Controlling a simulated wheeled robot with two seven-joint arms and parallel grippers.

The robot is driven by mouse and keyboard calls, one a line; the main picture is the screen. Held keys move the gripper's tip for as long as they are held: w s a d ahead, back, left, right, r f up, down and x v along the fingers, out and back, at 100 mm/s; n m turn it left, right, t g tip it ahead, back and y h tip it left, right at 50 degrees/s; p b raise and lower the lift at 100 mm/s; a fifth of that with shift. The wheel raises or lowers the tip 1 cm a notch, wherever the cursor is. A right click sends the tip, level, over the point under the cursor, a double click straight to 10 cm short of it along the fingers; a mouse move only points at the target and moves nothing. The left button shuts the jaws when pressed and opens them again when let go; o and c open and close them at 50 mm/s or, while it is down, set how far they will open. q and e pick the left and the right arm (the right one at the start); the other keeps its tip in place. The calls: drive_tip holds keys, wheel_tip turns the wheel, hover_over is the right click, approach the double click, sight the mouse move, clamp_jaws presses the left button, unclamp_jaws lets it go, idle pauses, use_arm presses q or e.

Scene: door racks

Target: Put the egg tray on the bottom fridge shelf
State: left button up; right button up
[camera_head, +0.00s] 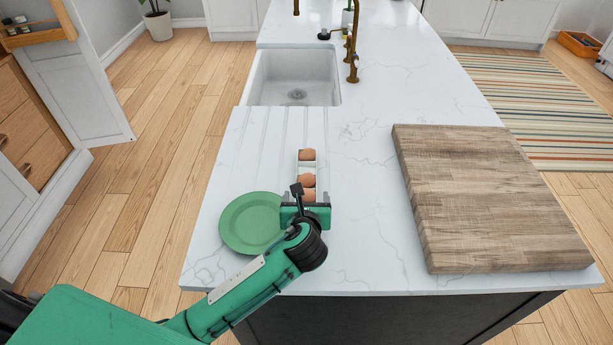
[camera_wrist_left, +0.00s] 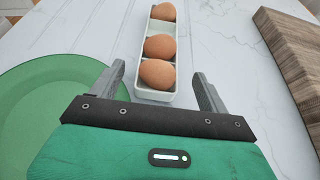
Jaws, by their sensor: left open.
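The egg tray (camera_head: 307,167) is a narrow white tray holding brown eggs in a row. It sits on the marble counter, beyond the green plate. In the left wrist view the egg tray (camera_wrist_left: 154,95) lies straight ahead, its near end between my open fingers. My left gripper (camera_head: 305,195) is open and low over the counter at the tray's near end; its fingertips show in the left wrist view (camera_wrist_left: 158,78) on either side, apart from the tray. My right gripper is not in view. No fridge or bottom shelf can be made out.
A green plate (camera_head: 251,223) lies just left of my left gripper. A thick wooden board (camera_head: 485,200) takes up the counter's right side. A sink (camera_head: 294,78) and brass taps (camera_head: 352,55) are farther back. An open cabinet door (camera_head: 85,75) stands at the left.

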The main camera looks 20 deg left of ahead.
sight(306, 187)
use_arm(q)
drive_tip(key=shift+p+x, duration=0.7)
drive_tip(key=shift+x, duration=2.7)
drive_tip(key=shift+s, duration=0.1)
drive_tip(key=c, duration=1.2)
drive_tip(key=shift+o, duration=0.2)
